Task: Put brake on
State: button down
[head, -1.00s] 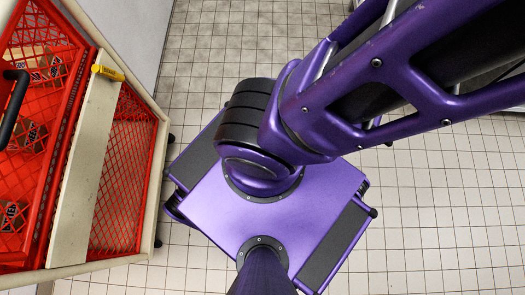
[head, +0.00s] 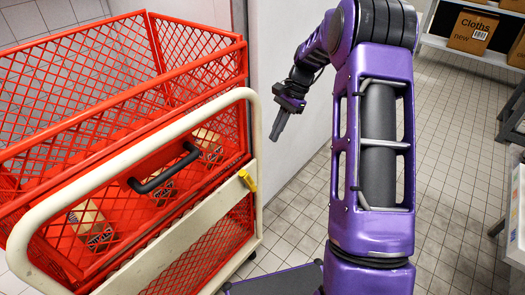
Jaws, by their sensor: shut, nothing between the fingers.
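A red mesh cart (head: 120,75) with a cream tube frame (head: 253,125) stands at the left in the head view. A small yellow lever (head: 247,181), which looks like the brake, sits on the cream crossbar at the cart's near right corner. A black handle (head: 164,170) is fixed along the cart's side. My gripper (head: 277,133) is shut and empty, pointing down, to the right of the cart's frame and farther back than the yellow lever. It touches nothing that I can see. The cart's wheels are mostly hidden.
Several cardboard boxes (head: 92,226) lie inside the cart. A white wall (head: 290,60) stands behind my gripper. A shelf with a box marked Cloths (head: 472,32) is at the back right. Tiled floor (head: 460,190) is clear right of my arm.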

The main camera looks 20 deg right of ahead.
aim_at(245, 180)
jog(key=shift+s+a+r+b+x, duration=0.2)
jog(key=shift+a+b+x, duration=0.2)
jog(key=shift+x, duration=1.65)
jog(key=shift+s+a+r+b+x, duration=0.25)
jog(key=shift+a+x, duration=0.15)
jog(key=shift+x, duration=1.65)
jog(key=shift+s+a+r+b+x, duration=0.15)
jog(key=shift+a+b+x, duration=0.2)
jog(key=shift+x, duration=1.65)
jog(key=shift+a, duration=0.1)
